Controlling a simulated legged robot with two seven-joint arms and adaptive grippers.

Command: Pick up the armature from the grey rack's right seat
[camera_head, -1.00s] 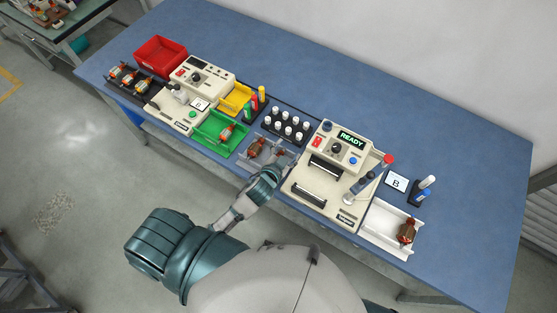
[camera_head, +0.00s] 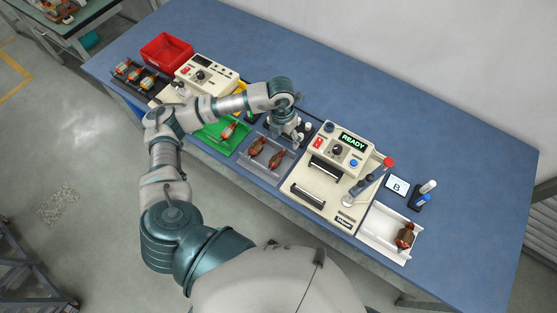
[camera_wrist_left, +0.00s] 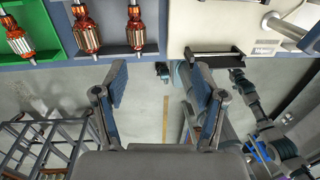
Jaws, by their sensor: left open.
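The grey rack (camera_head: 262,172) stands on the blue table between the green tray and the cream machine, with one armature in each of two seats. The right-seat armature (camera_head: 277,158) has copper windings; it also shows in the left wrist view (camera_wrist_left: 135,24). The left-seat armature (camera_head: 256,148) lies beside it and also shows in the left wrist view (camera_wrist_left: 86,30). My left gripper (camera_wrist_left: 160,82) is open and empty, with both fingers apart from the armatures. In the head view it hangs near the rack's back edge. My right gripper is not in view.
The cream machine (camera_head: 330,190) with a READY display stands right of the rack. The green tray (camera_head: 218,145) with an armature lies to the left. A dark block of white-capped pegs (camera_head: 306,128) is partly hidden behind my left gripper. A white tray (camera_head: 378,240) stands farther right.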

